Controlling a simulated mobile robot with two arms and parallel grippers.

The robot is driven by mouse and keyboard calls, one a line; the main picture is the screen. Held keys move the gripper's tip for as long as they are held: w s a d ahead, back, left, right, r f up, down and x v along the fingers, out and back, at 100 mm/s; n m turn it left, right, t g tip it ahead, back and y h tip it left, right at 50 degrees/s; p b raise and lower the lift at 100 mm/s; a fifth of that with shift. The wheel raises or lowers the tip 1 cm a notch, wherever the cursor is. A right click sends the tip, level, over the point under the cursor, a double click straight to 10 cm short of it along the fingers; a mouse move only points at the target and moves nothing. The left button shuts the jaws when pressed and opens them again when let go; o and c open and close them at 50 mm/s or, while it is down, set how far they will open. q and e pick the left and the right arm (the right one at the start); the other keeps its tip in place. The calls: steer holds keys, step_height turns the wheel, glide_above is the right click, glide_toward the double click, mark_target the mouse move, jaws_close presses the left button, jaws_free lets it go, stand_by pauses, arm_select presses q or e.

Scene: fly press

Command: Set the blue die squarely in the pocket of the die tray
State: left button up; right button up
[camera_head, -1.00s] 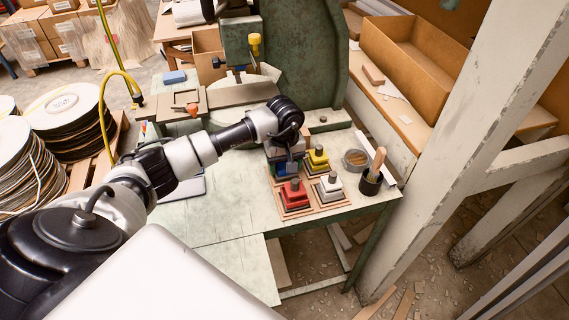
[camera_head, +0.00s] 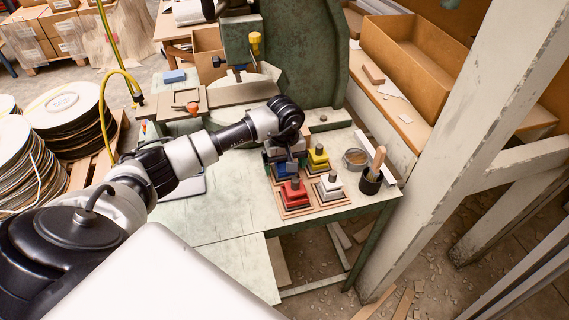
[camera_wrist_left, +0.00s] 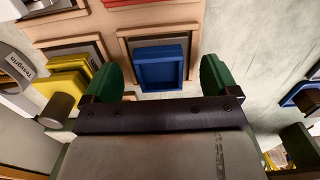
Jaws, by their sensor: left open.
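The blue die (camera_wrist_left: 161,68) shows in the left wrist view as a blue block with a recessed top. It lies over the near part of a square, wood-framed pocket of the die tray (camera_wrist_left: 125,47); I cannot tell whether it is fully seated. My left gripper (camera_wrist_left: 160,80) is open, with one green finger on each side of the die and gaps between. In the head view, my left gripper (camera_head: 286,152) is above the back left of the tray (camera_head: 316,207) and hides part of the blue die (camera_head: 282,169). My right gripper is out of view.
The red die (camera_head: 295,192), white die (camera_head: 331,185) and yellow die (camera_head: 318,158) stand close by in the tray. A round tin (camera_head: 355,158) and a black pot with a wooden handle (camera_head: 371,178) stand to the right. The green press frame (camera_head: 310,55) rises behind. The bench's front left is clear.

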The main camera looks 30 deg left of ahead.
mark_target(285, 168)
arm_select(q)
step_height(285, 168, up, 12)
steer(key=b, duration=0.1)
steer(key=shift+f+b, duration=0.2)
steer(key=shift+b, duration=0.1)
stand_by(0.3)
